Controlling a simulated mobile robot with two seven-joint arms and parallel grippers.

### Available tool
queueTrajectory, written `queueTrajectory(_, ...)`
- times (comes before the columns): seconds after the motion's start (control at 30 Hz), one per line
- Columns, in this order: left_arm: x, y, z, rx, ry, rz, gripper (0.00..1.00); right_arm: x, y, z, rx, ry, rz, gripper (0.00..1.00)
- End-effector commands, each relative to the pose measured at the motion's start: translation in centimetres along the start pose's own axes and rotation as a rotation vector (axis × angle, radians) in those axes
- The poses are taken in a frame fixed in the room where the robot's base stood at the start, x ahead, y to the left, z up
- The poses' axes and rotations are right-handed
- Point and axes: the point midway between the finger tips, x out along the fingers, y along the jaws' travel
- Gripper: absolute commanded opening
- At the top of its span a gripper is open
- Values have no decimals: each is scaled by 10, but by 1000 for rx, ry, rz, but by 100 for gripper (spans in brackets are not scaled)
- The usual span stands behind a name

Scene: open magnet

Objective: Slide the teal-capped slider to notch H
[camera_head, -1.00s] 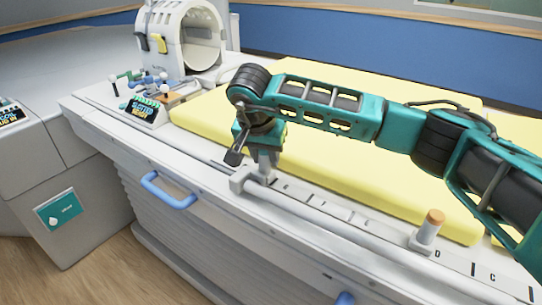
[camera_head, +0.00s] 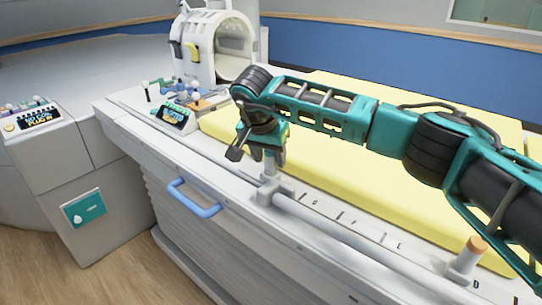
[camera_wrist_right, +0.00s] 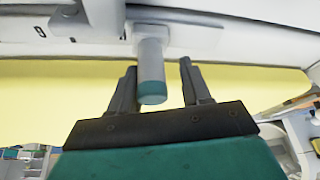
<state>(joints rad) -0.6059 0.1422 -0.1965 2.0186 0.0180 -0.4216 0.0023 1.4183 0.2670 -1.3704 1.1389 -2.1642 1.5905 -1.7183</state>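The teal-capped slider (camera_wrist_right: 152,65) is a grey post with a teal cap, seen between the two fingers of my right gripper (camera_wrist_right: 160,90) in the right wrist view. The fingers stand apart, with a clear gap on the post's right; contact on the left side is unclear. In the head view the right gripper (camera_head: 262,152) is over the grey slider post (camera_head: 271,167), mostly covering its top. The post's base block sits on the pale rail (camera_head: 350,240) along the bed edge. Notch letters (camera_head: 345,218) run beside the rail; those near the slider are too small to read surely. My left gripper is not in view.
An orange-capped post (camera_head: 468,260) stands farther right on the rail. A yellow mattress (camera_head: 370,190) lies behind it. A white scanner model (camera_head: 220,50), small coloured parts (camera_head: 180,92) and a sign (camera_head: 176,115) are at the back left. A blue handle (camera_head: 193,198) juts from the bed's side.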

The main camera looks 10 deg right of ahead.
Motion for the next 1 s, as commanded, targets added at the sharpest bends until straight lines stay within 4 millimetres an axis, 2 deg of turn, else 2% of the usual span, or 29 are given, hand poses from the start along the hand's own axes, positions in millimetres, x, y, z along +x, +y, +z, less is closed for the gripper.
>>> queueTrajectory(0.23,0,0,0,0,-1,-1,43,0,1,1,-1,-2,4,52)
queueTrajectory(0.37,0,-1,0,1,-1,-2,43,-6,1,0,-2,-2,3,52)
queueTrajectory(0.47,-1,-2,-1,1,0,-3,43,-21,1,-1,-2,0,2,52)
queueTrajectory(0.8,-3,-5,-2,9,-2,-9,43,-95,0,-1,-2,2,1,52)
queueTrajectory(1.0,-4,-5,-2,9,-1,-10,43,-122,0,0,-2,-1,0,52)
